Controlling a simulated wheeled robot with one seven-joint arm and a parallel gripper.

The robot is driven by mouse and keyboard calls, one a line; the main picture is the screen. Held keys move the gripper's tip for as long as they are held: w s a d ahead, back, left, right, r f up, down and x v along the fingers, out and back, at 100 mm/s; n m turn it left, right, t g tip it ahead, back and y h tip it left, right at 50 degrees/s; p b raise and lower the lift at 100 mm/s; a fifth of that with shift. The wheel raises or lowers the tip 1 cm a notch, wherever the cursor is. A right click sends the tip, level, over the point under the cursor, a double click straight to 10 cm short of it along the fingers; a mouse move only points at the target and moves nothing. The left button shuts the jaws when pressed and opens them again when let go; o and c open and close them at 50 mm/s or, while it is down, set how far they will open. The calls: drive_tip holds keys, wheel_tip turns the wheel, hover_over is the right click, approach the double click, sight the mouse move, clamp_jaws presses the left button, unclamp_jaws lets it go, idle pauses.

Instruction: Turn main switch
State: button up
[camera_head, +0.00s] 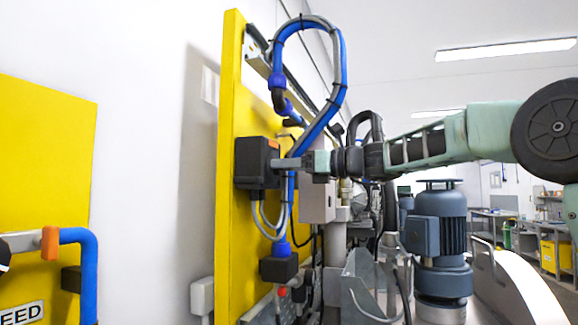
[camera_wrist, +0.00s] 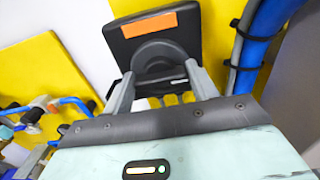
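The main switch appears to be a black box (camera_head: 252,160) on the yellow panel in the head view. In the wrist view the black switch box (camera_wrist: 127,42) has an orange label and a dark rounded knob (camera_wrist: 160,52) with a bar-like front. My gripper (camera_head: 279,163) reaches the box's right side in the head view. In the wrist view my gripper (camera_wrist: 160,72) has its two grey fingers spread wide, one on each side of the knob. Whether the fingers touch the knob cannot be told. The far fingertips are partly hidden against the box.
Blue and grey hoses (camera_head: 335,75) loop above and beside my gripper. A yellow panel (camera_head: 232,230) stands behind the switch. A grey box (camera_head: 318,200) is just right of the switch, below my arm. A blue-grey motor (camera_head: 437,235) stands below my arm to the right.

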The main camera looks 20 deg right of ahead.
drive_tip(key=shift+c, duration=1)
drive_tip(key=shift+f+b, duration=0.1)
drive_tip(key=shift+b, duration=0.25)
drive_tip(key=shift+s+a+f+n+b, duration=0.1)
drive_tip(key=shift+n+b, duration=3.2)
drive_tip(key=shift+n, duration=1.2)
drive_tip(key=shift+s+f+n+b, duration=0.1)
drive_tip(key=shift+n+b, duration=3.2)
drive_tip(key=shift+n, duration=1.2)
drive_tip(key=o, duration=1)
drive_tip(key=shift+r, duration=0.1)
